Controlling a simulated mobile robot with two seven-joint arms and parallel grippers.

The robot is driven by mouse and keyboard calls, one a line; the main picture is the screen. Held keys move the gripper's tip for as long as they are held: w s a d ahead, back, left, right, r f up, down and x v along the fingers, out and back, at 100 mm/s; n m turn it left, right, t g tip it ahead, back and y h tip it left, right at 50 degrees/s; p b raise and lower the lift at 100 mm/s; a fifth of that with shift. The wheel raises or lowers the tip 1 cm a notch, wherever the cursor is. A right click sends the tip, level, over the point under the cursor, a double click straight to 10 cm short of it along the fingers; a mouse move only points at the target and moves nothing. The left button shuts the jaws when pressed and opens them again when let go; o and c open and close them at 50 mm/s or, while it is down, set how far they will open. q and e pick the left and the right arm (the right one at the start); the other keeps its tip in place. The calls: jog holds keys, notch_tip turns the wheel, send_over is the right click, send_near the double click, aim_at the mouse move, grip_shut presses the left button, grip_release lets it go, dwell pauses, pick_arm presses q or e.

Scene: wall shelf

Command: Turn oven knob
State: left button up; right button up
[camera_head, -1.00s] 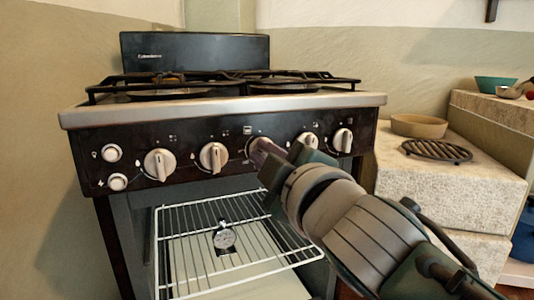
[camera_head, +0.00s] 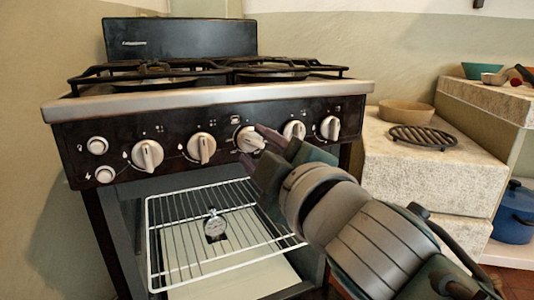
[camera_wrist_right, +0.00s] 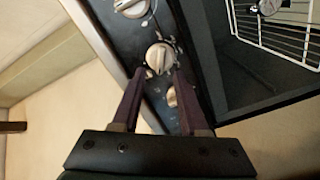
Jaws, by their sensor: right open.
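The stove's black front panel (camera_head: 85,132) carries a row of white knobs. The middle knob (camera_head: 248,139) has its ridge tilted. My right gripper (camera_head: 258,149) is open, with its two dark fingertips close in front of the middle knob, at its right and lower side. The fingers partly cover that knob; contact cannot be told. In the right wrist view, a knob (camera_wrist_right: 159,58) shows between and just beyond the open fingertips (camera_wrist_right: 159,73). Nothing is held. My left gripper is not in view.
Below the panel, the oven is open, with a wire rack (camera_head: 180,240) and a round dial (camera_head: 215,226) inside. Black grates (camera_head: 210,70) top the stove. To the right, a stone ledge (camera_head: 430,170) holds a bowl (camera_head: 406,112) and an iron trivet (camera_head: 423,136).

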pick_arm(q)
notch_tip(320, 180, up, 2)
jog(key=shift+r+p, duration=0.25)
jog(key=shift+p, duration=0.7)
pick_arm(e)
jog(key=v, duration=0.7)
jog(key=shift+s, duration=0.35)
jog(key=shift+d, duration=0.15)
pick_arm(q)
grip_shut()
